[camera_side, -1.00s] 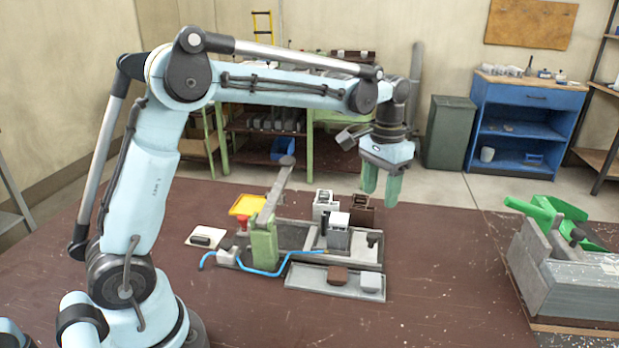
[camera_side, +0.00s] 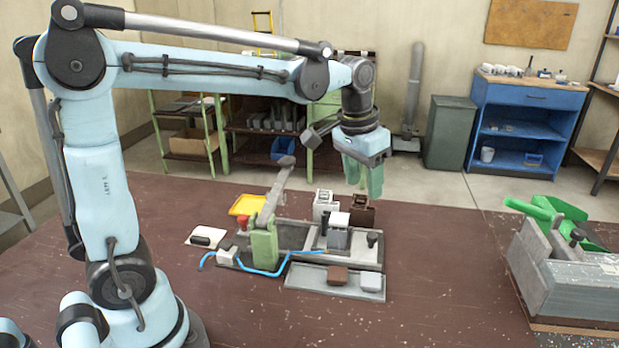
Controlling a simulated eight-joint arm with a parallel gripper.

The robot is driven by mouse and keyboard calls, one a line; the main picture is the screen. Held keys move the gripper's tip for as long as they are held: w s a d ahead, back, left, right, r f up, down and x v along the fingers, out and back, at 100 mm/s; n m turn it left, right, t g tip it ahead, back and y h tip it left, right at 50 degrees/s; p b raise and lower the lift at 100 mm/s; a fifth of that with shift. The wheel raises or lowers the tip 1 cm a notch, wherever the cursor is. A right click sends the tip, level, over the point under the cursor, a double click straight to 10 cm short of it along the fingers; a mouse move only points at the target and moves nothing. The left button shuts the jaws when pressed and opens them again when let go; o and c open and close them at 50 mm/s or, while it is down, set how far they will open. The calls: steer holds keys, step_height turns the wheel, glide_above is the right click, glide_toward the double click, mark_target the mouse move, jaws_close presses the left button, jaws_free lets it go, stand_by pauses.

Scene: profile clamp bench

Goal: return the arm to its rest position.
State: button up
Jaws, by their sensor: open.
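My gripper (camera_side: 364,178) hangs in the air above the back of the bench, with its green fingers pointing down. It is open and holds nothing that I can see. It is above and behind the clamp fixture, clear of it. The clamp fixture (camera_side: 263,247) has a green body with a grey lever raised and tilted. A grey block with a white top (camera_side: 338,232) sits in the fixture's tray to the right of the clamp.
A front tray (camera_side: 308,276) holds a brown and a light grey block. White (camera_side: 323,204) and brown (camera_side: 362,211) blocks stand behind the fixture. A blue hose (camera_side: 262,271) curves in front. A grey machine with green parts (camera_side: 565,262) stands at right. The table between is bare.

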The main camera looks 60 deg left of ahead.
steer(key=s+f+t, duration=0.4)
steer(key=s+t, duration=0.1)
steer(key=s, duration=0.7)
steer(key=shift+d+f, duration=0.25)
steer(key=shift+d, duration=0.05)
stand_by(0.8)
